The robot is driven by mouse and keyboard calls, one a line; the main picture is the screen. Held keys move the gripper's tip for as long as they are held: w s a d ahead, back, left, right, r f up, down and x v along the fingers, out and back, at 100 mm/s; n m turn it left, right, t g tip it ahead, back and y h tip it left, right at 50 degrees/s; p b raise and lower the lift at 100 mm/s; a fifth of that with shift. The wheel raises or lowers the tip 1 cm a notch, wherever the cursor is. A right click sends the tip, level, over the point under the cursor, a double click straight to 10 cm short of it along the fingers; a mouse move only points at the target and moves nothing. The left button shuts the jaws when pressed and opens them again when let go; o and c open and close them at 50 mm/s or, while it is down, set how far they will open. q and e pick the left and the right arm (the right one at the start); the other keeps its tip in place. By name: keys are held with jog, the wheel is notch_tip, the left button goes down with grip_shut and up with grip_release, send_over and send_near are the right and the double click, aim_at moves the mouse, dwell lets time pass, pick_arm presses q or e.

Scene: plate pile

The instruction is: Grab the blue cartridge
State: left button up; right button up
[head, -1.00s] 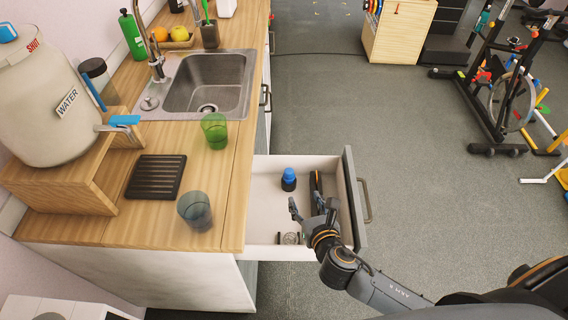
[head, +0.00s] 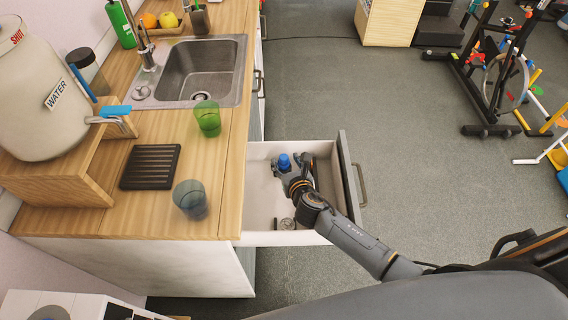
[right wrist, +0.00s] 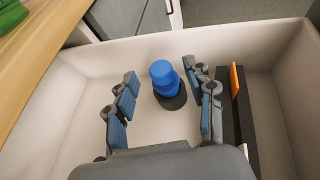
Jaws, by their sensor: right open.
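The blue cartridge (head: 284,161) stands upright in the open drawer (head: 259,200), towards its far side. It is blue with a dark lower part. My right gripper (head: 290,176) reaches down into the drawer beside the cartridge. The cartridge's base is partly hidden by the gripper in the head view. My left gripper is not in view.
A dark item with an orange strip (right wrist: 236,82) lies along the drawer's right side. A small clear round item (head: 287,223) lies near the drawer's front wall. The counter above holds a green cup (head: 208,118), a grey cup (head: 190,198) and a black rack (head: 151,166).

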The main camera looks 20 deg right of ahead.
jog(key=shift+x, duration=1)
jog(key=shift+s, duration=0.15)
jog(key=shift+c, duration=0.4)
grip_shut()
